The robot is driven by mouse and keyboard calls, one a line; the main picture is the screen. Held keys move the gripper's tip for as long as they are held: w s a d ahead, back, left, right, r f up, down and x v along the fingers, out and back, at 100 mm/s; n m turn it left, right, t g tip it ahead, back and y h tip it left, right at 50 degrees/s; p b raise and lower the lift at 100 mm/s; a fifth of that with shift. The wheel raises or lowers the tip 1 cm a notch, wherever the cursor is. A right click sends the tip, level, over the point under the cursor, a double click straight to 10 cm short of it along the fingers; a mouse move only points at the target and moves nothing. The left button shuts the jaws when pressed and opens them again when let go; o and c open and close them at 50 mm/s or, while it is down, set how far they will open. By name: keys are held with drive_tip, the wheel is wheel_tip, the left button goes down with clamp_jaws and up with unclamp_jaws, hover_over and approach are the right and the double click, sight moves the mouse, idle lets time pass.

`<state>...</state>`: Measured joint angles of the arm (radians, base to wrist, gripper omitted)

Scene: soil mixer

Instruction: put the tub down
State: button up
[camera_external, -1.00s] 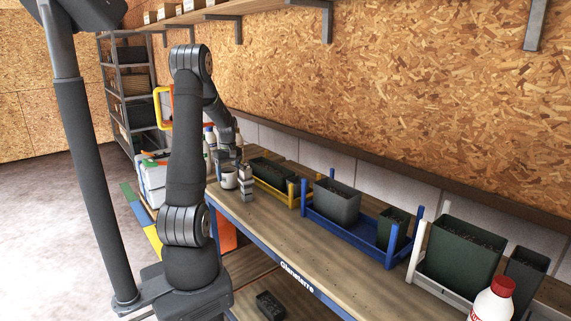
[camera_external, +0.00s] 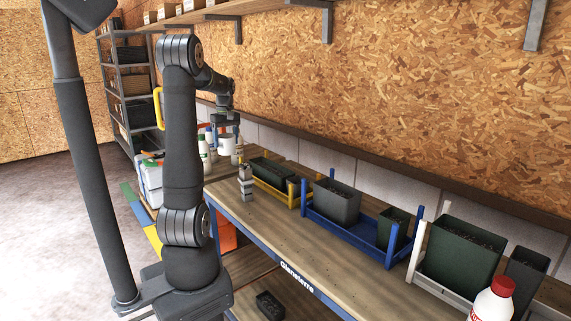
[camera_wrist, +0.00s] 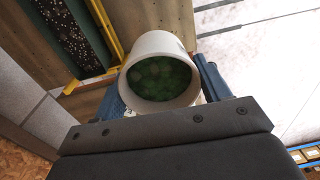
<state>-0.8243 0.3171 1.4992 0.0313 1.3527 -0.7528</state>
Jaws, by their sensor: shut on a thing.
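The white round tub (camera_wrist: 161,52) is held upright in the wrist view, with lumpy green contents inside its open mouth. The blue fingers of my gripper (camera_wrist: 163,88) are shut on it, one on each side. In the external view my gripper (camera_external: 229,125) is above the far left end of the bench, with the pale tub (camera_external: 227,146) below it. The tub appears raised, though its underside is hard to make out among the bottles behind it.
A grey stacked object (camera_external: 246,183) stands on the bench (camera_external: 262,218) nearby. A yellow rack (camera_external: 272,188) with dark planters and a blue rack (camera_external: 345,232) with pots are to the right. White bottles (camera_external: 203,146) stand at the left end. The bench's front strip is clear.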

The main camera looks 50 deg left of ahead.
drive_tip(key=w+d+m, duration=0.3)
drive_tip(key=w+d, duration=0.4)
drive_tip(key=d, duration=0.3)
drive_tip(key=w+d+m, duration=0.3)
drive_tip(key=w+d, duration=0.3)
drive_tip(key=d, duration=0.5)
drive_tip(key=w+d+m, duration=0.2)
drive_tip(key=d+m, duration=0.2)
drive_tip(key=d, duration=1.7)
drive_tip(key=s+d+m, duration=0.3)
drive_tip(key=s+d, duration=0.1)
drive_tip(key=d, duration=0.6)
drive_tip(key=s+d+m, duration=0.2)
drive_tip(key=s+d, duration=0.2)
drive_tip(key=d, duration=0.6)
drive_tip(key=s+d+m, duration=0.5)
drive_tip(key=s+d, duration=1)
drive_tip(key=s, duration=0.2)
drive_tip(key=w+a+f, duration=0.1)
drive_tip(key=w+f, duration=0.3)
drive_tip(key=w+a+f, duration=0.1)
drive_tip(key=w+f, duration=0.3)
drive_tip(key=w+a+f, duration=0.1)
drive_tip(key=w+f, duration=0.3)
drive_tip(key=shift+f, duration=1.7)
